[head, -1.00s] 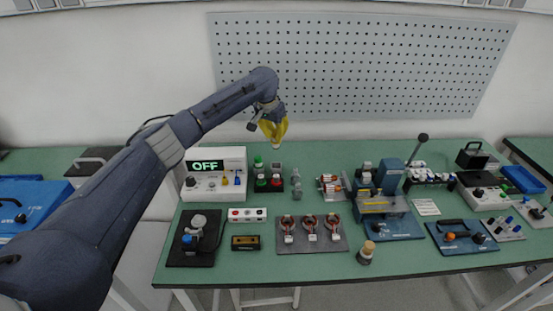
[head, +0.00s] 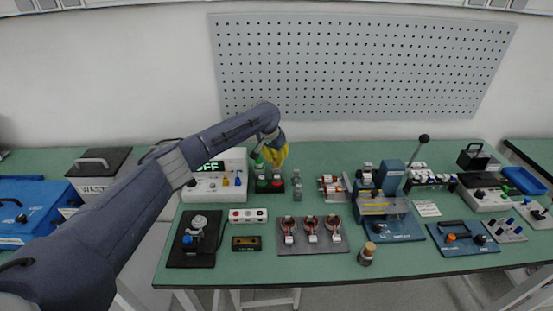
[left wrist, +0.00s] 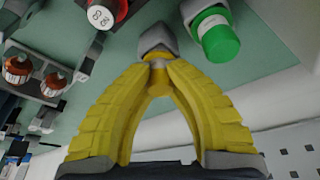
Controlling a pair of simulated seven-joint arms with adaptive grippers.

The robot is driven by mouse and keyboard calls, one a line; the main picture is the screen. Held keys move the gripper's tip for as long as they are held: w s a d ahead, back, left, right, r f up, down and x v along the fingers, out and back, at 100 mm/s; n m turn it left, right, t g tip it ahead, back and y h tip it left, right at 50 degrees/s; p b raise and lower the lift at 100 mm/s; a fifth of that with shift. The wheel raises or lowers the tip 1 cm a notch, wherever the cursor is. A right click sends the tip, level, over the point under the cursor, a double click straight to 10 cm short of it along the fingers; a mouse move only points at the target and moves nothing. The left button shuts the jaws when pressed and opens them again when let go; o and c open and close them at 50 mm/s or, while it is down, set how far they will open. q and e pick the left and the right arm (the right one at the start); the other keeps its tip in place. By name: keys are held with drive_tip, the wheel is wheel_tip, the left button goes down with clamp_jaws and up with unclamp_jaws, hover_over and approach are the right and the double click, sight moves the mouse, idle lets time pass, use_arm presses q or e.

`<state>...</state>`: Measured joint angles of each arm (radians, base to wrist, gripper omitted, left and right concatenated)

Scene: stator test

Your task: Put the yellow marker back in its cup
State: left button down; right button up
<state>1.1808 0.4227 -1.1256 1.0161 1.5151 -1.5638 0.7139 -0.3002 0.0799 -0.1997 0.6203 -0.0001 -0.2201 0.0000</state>
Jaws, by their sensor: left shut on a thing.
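My left gripper (head: 275,161) has yellow fingers and points down at the back of the bench, above the dark holder (head: 269,189) with green and red pieces. In the left wrist view the fingers (left wrist: 157,68) close at their tips on a small yellow piece (left wrist: 158,82), which I take to be the yellow marker. A grey blocky part (left wrist: 157,42) shows just beyond the tips; I cannot tell whether it belongs to the marker. The marker is mostly hidden by the fingers. I cannot make out its cup for certain. My right gripper is out of view.
A green-capped piece (left wrist: 221,42) and a red piece (left wrist: 106,12) stand close on either side of the fingertips. The power supply (head: 207,186) is left of the gripper. Grey weights (head: 297,190) stand to its right. The pegboard (head: 360,65) is behind.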

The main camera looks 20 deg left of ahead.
use_arm(q)
drive_tip(key=shift+f, duration=0.4)
drive_tip(key=c, duration=1.4)
unclamp_jaws()
drive_tip(key=shift+o, duration=0.2)
drive_tip(key=shift+r, duration=0.5)
drive_tip(key=v, duration=1.1)
drive_tip(key=shift+s+r, duration=0.25)
drive_tip(key=shift+r, duration=0.1)
